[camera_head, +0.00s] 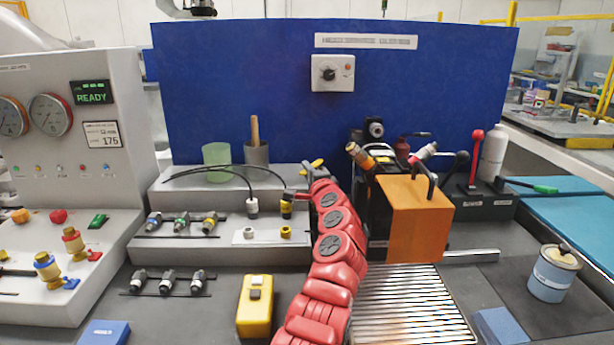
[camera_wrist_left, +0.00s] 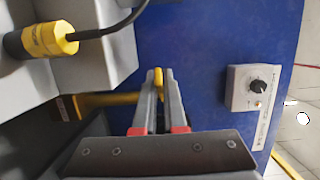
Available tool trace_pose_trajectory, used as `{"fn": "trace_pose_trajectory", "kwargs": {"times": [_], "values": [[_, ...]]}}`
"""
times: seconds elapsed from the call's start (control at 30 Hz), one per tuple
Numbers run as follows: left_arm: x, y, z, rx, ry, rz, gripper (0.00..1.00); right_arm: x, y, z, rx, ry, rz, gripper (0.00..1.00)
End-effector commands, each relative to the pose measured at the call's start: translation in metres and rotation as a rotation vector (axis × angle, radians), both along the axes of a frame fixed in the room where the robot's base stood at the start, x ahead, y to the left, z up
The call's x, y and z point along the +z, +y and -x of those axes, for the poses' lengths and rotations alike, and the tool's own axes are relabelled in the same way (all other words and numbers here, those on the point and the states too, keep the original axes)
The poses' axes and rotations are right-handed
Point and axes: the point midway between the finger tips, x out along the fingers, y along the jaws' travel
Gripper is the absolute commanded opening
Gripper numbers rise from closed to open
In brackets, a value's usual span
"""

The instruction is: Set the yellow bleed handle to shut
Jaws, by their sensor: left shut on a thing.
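The yellow bleed handle (camera_head: 316,163) shows just above the end of my red left arm in the head view. In the left wrist view the yellow handle (camera_wrist_left: 158,78) stands between the tips of my left gripper (camera_wrist_left: 158,92), which is shut on it. In the head view my own arm hides most of the gripper and what lies below the handle. A yellow bar (camera_wrist_left: 100,101) runs behind the fingers to the left in the wrist view; I cannot tell whether it joins the handle. My right gripper is not in view.
A yellow-collared black cable plug (camera_wrist_left: 48,39) is at upper left in the wrist view. A blue panel with a dial box (camera_head: 332,73) stands behind. An orange block (camera_head: 415,222) and a ribbed metal plate (camera_head: 410,305) lie right of my arm. A yellow box (camera_head: 255,312) is left.

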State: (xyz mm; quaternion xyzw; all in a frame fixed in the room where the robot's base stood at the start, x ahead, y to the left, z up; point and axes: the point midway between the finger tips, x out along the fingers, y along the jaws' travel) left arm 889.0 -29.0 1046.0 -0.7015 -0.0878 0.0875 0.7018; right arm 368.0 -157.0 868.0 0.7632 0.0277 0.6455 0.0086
Motion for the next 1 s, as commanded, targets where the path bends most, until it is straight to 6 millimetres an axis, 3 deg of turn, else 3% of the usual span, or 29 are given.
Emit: {"fn": "trace_pose_trajectory", "kwargs": {"times": [0.23, 0.3, 0.43, 0.77, 1.0], "values": [[-0.002, -0.001, 0.0, -0.002, 0.003, 0.001, 0.0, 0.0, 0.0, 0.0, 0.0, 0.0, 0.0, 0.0], [-0.002, -0.001, 0.0, -0.002, 0.003, 0.001, 0.17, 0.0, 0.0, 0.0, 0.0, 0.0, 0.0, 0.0], [-0.001, -0.001, 0.0, -0.002, 0.002, 0.0, 0.39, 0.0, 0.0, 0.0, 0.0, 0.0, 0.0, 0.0], [0.0, -0.001, 0.001, -0.001, 0.001, 0.001, 0.39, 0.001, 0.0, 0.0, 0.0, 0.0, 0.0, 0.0], [0.001, -0.005, 0.016, 0.0, -0.004, 0.002, 0.39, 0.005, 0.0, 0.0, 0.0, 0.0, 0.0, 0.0]]}}
